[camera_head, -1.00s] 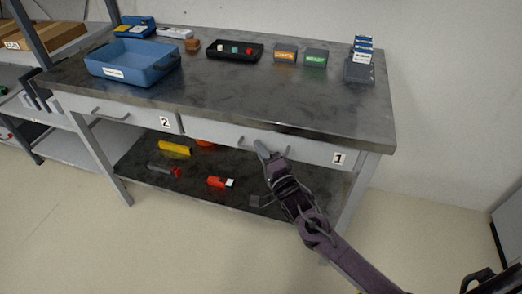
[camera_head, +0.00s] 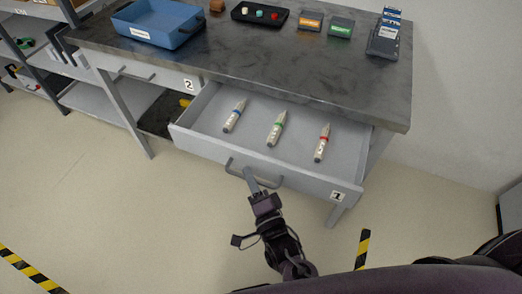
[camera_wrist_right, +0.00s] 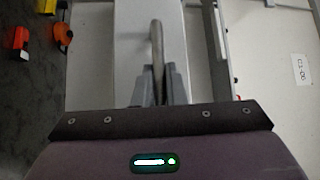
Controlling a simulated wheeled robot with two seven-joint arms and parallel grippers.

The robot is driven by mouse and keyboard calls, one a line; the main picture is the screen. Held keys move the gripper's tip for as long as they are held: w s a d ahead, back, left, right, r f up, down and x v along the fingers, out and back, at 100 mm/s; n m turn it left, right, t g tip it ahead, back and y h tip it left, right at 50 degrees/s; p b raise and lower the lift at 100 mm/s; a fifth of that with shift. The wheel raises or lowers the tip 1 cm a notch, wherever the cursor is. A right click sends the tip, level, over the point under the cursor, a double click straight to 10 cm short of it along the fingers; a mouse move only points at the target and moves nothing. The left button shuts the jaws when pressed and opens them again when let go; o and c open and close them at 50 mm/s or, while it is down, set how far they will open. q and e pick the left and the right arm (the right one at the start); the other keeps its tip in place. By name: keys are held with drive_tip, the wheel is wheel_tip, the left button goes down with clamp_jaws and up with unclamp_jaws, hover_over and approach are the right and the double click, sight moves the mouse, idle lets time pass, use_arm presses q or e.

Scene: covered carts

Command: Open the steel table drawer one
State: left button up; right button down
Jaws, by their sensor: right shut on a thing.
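The steel table (camera_head: 340,75) stands ahead with drawer one (camera_head: 300,178), marked "1", pulled well out toward me. Inside it lie three marker-like pens, one with a blue band (camera_head: 234,115), one green (camera_head: 276,128) and one red (camera_head: 321,142). My right gripper (camera_head: 250,176) is shut on the drawer's handle (camera_head: 268,182), at the middle of its front. The handle also shows between the fingers in the right wrist view (camera_wrist_right: 156,45). Drawer two (camera_head: 150,72), marked "2", is closed. My left gripper is not in view.
On the tabletop are a blue bin (camera_head: 160,24), a black tray (camera_head: 258,13) with small coloured items, an orange box (camera_head: 310,21), a green box (camera_head: 340,27) and a card holder (camera_head: 384,38). Yellow-black floor tape (camera_head: 362,248) shows near my base. Open floor lies at left.

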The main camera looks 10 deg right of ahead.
drive_tip(key=s+a, duration=0.4)
drive_tip(key=s, duration=0.2)
drive_tip(key=shift+p, duration=0.35)
drive_tip(key=c, duration=1.5)
unclamp_jaws()
drive_tip(key=shift+s, duration=0.1)
drive_tip(key=b+v, duration=0.1)
drive_tip(key=v, duration=0.6)
drive_tip(key=shift+s, duration=0.35)
drive_tip(key=shift+d+f, duration=0.1)
